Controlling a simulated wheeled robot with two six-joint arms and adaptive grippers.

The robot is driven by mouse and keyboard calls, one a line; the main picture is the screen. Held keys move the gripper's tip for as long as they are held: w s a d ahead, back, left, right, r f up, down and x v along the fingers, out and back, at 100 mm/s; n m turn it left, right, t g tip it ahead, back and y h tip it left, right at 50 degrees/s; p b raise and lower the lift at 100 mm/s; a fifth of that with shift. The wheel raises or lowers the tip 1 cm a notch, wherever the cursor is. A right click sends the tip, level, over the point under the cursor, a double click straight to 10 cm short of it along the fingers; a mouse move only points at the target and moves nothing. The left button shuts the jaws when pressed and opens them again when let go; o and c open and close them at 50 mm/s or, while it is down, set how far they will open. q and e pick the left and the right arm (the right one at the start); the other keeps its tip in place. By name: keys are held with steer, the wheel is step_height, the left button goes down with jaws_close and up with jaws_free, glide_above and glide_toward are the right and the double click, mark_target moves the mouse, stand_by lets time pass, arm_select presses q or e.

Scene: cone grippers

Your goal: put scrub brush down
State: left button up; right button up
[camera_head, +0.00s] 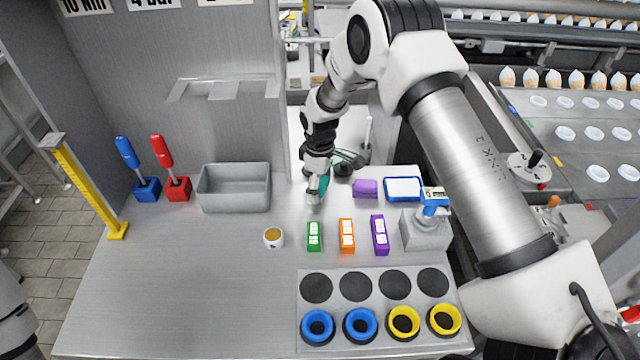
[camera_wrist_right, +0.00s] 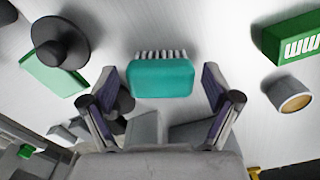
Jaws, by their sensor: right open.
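The scrub brush (camera_wrist_right: 160,77) has a teal body and a row of pale bristles along its far side in the right wrist view. In the head view only a teal bit of it (camera_head: 323,184) shows behind my right gripper. My right gripper (camera_wrist_right: 163,93) is open. Its two fingers stand on either side of the brush, with a visible gap on each side. In the head view the gripper (camera_head: 325,178) is low over the back of the worktop (camera_head: 190,290). My left gripper is out of view.
A grey bin (camera_head: 235,205) stands left of my right gripper. In front are a small cup (camera_head: 273,238) and green (camera_head: 314,236), orange (camera_head: 347,236) and purple (camera_head: 380,235) boxes. A purple block (camera_head: 365,189) lies to the right. The front-left worktop is clear.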

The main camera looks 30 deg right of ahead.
steer(key=shift+r+b, duration=0.3)
steer(key=shift+r, duration=0.2)
step_height(320, 180, up, 11)
steer(key=b, duration=0.2)
steer(key=shift+r+b, duration=0.15)
steer(key=shift+b, duration=0.15)
